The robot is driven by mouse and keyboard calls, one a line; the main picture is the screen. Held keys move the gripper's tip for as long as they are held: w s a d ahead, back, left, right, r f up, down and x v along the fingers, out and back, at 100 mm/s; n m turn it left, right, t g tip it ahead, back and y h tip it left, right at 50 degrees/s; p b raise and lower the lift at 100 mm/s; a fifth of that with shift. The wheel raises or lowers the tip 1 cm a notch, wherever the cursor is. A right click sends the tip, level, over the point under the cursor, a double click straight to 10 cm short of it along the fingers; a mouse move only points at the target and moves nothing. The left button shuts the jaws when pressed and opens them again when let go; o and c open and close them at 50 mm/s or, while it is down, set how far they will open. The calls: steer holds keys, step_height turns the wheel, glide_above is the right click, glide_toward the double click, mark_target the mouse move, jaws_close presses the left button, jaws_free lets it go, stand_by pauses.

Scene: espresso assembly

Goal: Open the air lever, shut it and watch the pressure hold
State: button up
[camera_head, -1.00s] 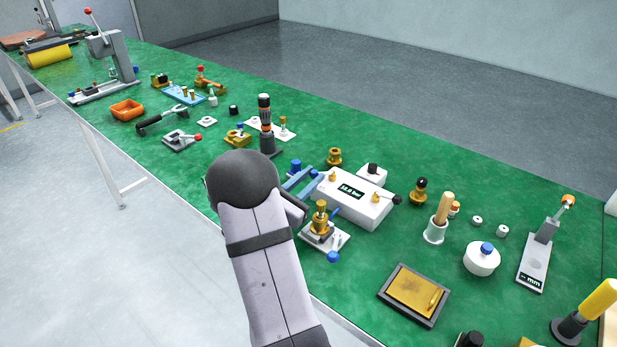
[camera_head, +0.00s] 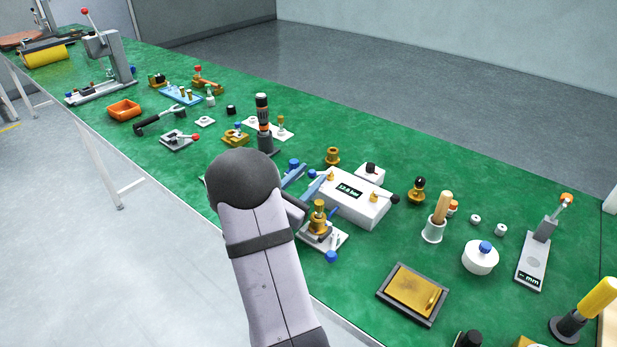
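The white pressure box (camera_head: 365,209) stands on the green bench right of my arm. Its small dark display (camera_head: 349,191) shows a reading in bar, with digits too small to be sure of. A lever with a black knob (camera_head: 394,198) sticks out at the box's right end, beside a brass fitting (camera_head: 374,196); I cannot tell if this is the air lever or its state. My gripper (camera_head: 304,182) shows as two blue fingers, apart, at the box's left end. My arm hides its base. Nothing shows between the fingers, and I cannot tell whether they touch the box.
A brass fixture on a white plate (camera_head: 335,240) stands in front of the box, close to my arm. A dark upright cylinder (camera_head: 265,135) stands behind my gripper. A white block with a black knob (camera_head: 370,174) is behind the box. Bare green bench lies at the back right.

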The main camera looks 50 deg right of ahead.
mark_target(333, 174)
steer(key=shift+s+a+b, duration=0.2)
steer(key=shift+a, duration=1.6)
steer(key=shift+s+a+b, duration=0.15)
steer(key=shift+a+b, duration=0.05)
steer(key=shift+a, duration=1.6)
steer(key=shift+d+r, duration=0.1)
steer(key=shift+c, duration=0.3)
steer(key=shift+w+d, duration=0.1)
steer(key=shift+d, duration=0.05)
steer(key=d+m+g, duration=0.1)
steer(key=d+g, duration=0.1)
steer(key=w+d+m+g, duration=0.1)
steer(key=m+g, duration=0.1)
steer(key=w+d+m+g+p, duration=0.1)
steer(key=d+g, duration=0.1)
steer(key=g, duration=0.1)
steer(key=shift+d+r+m, duration=0.3)
steer(key=shift+d+r, duration=0.05)
steer(key=shift+r, duration=0.05)
steer(key=shift+s+d+f+m+g+y, duration=0.1)
steer(key=shift+d+f+m+g+y, duration=0.25)
steer(key=shift+d+m+g, duration=0.5)
steer(key=shift+s+d+f+m+g+y+p, duration=0.15)
steer(key=shift+f+m+g+y, duration=0.15)
steer(key=shift+g+y, duration=0.25)
steer(key=shift+w+d+f+m+g+y+p, duration=0.15)
steer(key=shift+f+m+g+y, duration=0.1)
steer(key=shift+g+y, duration=0.25)
steer(key=shift+s, duration=0.2)
